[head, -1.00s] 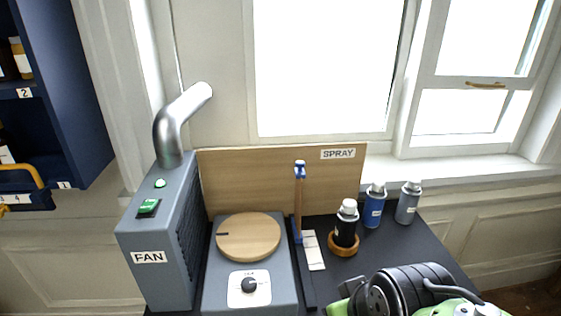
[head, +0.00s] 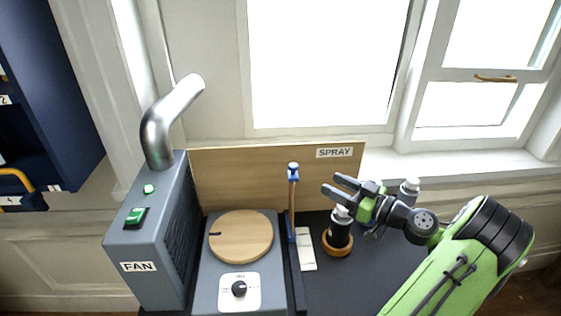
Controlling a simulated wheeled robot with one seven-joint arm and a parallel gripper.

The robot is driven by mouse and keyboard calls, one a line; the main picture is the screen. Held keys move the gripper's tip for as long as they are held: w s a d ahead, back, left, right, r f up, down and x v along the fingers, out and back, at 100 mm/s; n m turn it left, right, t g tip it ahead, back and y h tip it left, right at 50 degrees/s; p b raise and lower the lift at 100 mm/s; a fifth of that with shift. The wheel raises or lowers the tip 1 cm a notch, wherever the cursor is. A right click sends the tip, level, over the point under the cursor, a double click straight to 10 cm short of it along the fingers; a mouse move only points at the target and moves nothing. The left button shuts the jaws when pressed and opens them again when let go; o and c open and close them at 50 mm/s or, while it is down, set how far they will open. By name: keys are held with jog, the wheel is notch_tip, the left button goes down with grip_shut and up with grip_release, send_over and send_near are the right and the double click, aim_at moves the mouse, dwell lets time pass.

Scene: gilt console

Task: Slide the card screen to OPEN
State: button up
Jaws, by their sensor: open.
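The card screen (head: 292,205) looks like a thin brown upright panel seen nearly edge-on, with blue pieces at its top and lower end. It stands along a dark rail (head: 295,272), between the turntable and the spray cans. A small white card (head: 306,248) lies flat just right of it; its marks are too small to read. My gripper (head: 330,183) is open and empty, its fingers pointing left towards the screen. In the picture it is right of the screen and apart from it, above the black spray can.
A black can (head: 340,231) stands in a wooden ring (head: 336,244) under my gripper. Left are a round wooden turntable (head: 241,237) and the FAN box (head: 150,220). A SPRAY board (head: 240,170) stands behind.

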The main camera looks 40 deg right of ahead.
aim_at(297, 167)
jog(key=w, duration=0.4)
jog(key=w+a+p, duration=0.1)
jog(key=w, duration=0.4)
jog(key=w+a+p, duration=0.1)
jog(key=w, duration=0.4)
jog(key=shift+a, duration=0.25)
grip_shut()
